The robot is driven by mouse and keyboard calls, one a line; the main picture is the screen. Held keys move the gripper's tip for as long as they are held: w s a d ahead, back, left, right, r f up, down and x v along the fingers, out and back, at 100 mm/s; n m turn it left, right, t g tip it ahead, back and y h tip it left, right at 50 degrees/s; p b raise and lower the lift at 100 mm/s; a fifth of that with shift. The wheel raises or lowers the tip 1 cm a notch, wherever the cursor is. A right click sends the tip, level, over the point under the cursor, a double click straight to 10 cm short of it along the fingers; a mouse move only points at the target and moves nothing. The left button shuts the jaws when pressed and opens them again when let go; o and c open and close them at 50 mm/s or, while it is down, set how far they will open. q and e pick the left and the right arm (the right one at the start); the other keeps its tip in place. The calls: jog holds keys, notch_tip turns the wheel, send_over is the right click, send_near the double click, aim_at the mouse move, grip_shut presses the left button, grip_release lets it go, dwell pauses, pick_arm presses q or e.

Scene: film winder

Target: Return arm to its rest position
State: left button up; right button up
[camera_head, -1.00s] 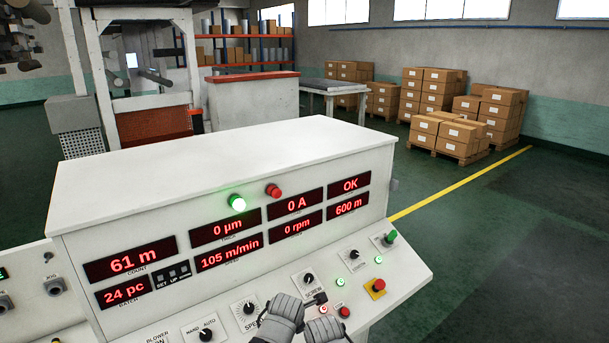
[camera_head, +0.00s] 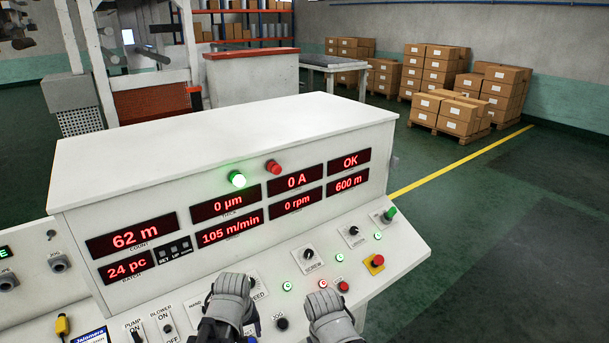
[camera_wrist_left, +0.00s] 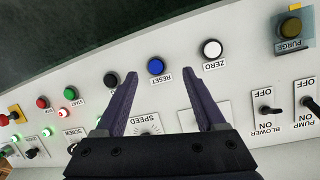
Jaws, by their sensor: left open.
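My left gripper (camera_head: 232,290) is in front of the sloping control panel (camera_head: 383,270), over the area by the SPEED knob. In the left wrist view its two dark fingers (camera_wrist_left: 161,80) are spread apart with nothing between them. The blue RESET button (camera_wrist_left: 156,66) and white ZERO button (camera_wrist_left: 211,48) lie just beyond the fingertips. The SPEED knob shows between the fingers, partly hidden by the gripper body. My right gripper (camera_head: 325,303) is at the bottom of the head view, right of the left one; its fingers cannot be made out.
The panel carries several knobs and buttons, including a red button on a yellow plate (camera_head: 374,264) at the right and BLOWER (camera_wrist_left: 265,108) and PUMP (camera_wrist_left: 305,100) switches. Pallets of boxes (camera_head: 447,112) stand far behind. The floor right of the console is clear.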

pick_arm(q)
jog(key=s+d+f+m+g+y+b, duration=0.1)
jog(key=s+d+f+m+g+b, duration=0.1)
jog(key=s+d+f+m+b, duration=0.6)
notch_tip(320, 180, down, 4)
jog(key=d+b, duration=0.1)
jog(key=b, duration=0.2)
jog(key=shift+s+d+b, duration=0.15)
jog(key=shift+s+b, duration=0.15)
jog(key=shift+b, duration=0.1)
pick_arm(e)
notch_tip(320, 180, down, 12)
jog(key=shift+r, duration=0.1)
dwell(1.3)
